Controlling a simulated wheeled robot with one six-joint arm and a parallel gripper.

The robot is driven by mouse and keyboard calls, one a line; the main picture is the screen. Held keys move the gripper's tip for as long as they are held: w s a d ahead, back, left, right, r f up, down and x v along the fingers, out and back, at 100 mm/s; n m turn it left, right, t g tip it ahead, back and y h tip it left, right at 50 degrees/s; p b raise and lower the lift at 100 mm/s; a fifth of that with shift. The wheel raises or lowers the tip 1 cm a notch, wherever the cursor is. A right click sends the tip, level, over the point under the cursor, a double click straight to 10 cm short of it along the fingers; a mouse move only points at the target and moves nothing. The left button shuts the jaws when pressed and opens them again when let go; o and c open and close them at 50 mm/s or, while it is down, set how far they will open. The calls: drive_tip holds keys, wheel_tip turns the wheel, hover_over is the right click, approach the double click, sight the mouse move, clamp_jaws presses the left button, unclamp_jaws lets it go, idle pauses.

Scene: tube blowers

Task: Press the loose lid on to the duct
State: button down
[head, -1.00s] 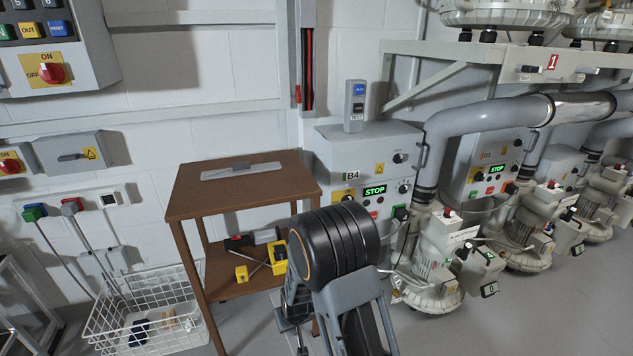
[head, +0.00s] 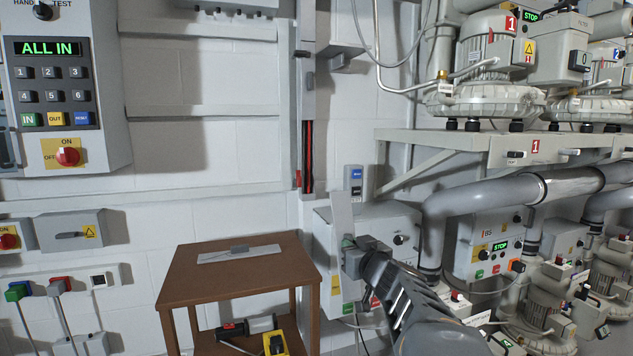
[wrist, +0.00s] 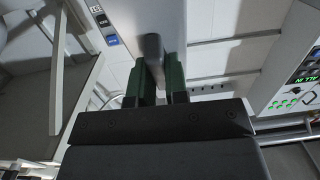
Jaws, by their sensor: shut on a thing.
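The vertical grey duct (head: 307,70) runs up the wall in the head view. A section of it is open, with red and black wires (head: 308,155) showing. My gripper (head: 356,252) is to the right of and below this opening, apart from it. It is shut on a pale grey lid (head: 342,216), which stands roughly upright in front of the cabinet. In the wrist view, my green fingers (wrist: 161,85) close on the lid's grey grip (wrist: 153,50), with the pale plate (wrist: 150,18) beyond. The lid's lower part is hidden by my gripper.
The grey cabinet (head: 392,222) with a small blue-labelled box (head: 354,180) stands just behind my gripper. Pipes (head: 480,205) and blowers fill the right. The wall left of the duct is mostly clear.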

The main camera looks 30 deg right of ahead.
drive_tip(key=d+r+t, duration=0.1)
drive_tip(key=d+r, duration=0.1)
drive_tip(key=r, duration=0.3)
drive_tip(key=w+d+r+t, duration=0.1)
drive_tip(key=d+r, duration=0.1)
drive_tip(key=r, duration=0.3)
drive_tip(key=d+r+t+h, duration=0.1)
drive_tip(key=d+r, duration=0.1)
drive_tip(key=r, duration=0.3)
drive_tip(key=shift+w+d+r, duration=0.25)
drive_tip(key=shift+d, duration=0.05)
